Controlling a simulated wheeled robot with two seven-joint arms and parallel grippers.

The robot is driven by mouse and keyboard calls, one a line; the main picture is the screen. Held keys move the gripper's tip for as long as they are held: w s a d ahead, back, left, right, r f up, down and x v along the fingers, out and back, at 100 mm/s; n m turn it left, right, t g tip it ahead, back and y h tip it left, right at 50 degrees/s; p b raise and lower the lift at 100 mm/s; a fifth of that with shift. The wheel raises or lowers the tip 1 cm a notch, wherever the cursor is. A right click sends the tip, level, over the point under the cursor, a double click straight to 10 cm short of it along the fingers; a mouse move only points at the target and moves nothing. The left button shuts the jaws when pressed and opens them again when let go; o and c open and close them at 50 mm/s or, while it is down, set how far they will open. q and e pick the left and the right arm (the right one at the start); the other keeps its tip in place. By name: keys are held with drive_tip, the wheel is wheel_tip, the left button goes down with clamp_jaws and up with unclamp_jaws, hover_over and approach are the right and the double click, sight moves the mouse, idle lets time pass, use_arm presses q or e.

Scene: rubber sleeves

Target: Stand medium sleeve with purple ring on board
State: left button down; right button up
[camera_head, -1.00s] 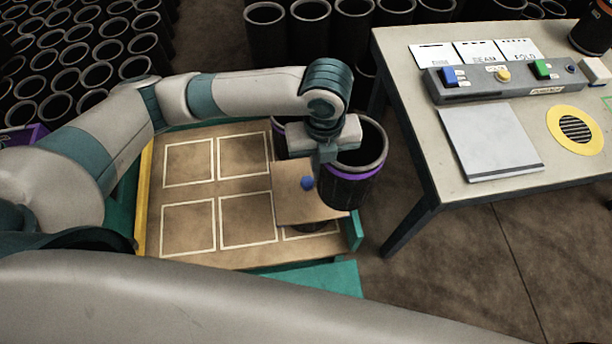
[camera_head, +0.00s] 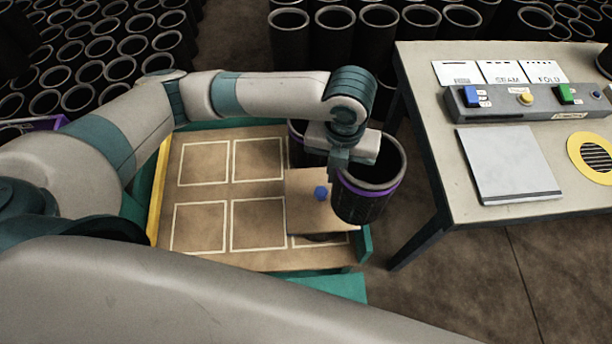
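A black sleeve with a purple ring (camera_head: 363,205) near its top is at the right end of the brown board (camera_head: 190,256), open end up. My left gripper (camera_head: 340,170) is at the left side of its rim and seems shut on its wall; the fingertips are largely hidden. The sleeve looks roughly upright. Its foot appears clear of the board, beside its right edge. A second black sleeve (camera_head: 297,147) with a purple band stands behind my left wrist, partly hidden. My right gripper is not in view.
A brown square plate with a blue knob (camera_head: 320,194) covers something on the board's right part. Several white-outlined squares on the board are empty. A worktable (camera_head: 432,150) with a button panel stands to the right. Many black sleeves (camera_head: 333,38) stand behind.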

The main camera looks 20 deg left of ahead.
use_arm(q)
drive_tip(key=w+a+f+p, duration=0.2)
drive_tip(key=a+f, duration=0.4)
drive_tip(key=a, duration=0.3)
drive_tip(key=shift+w+a, duration=0.35)
drive_tip(key=shift+w, duration=0.35)
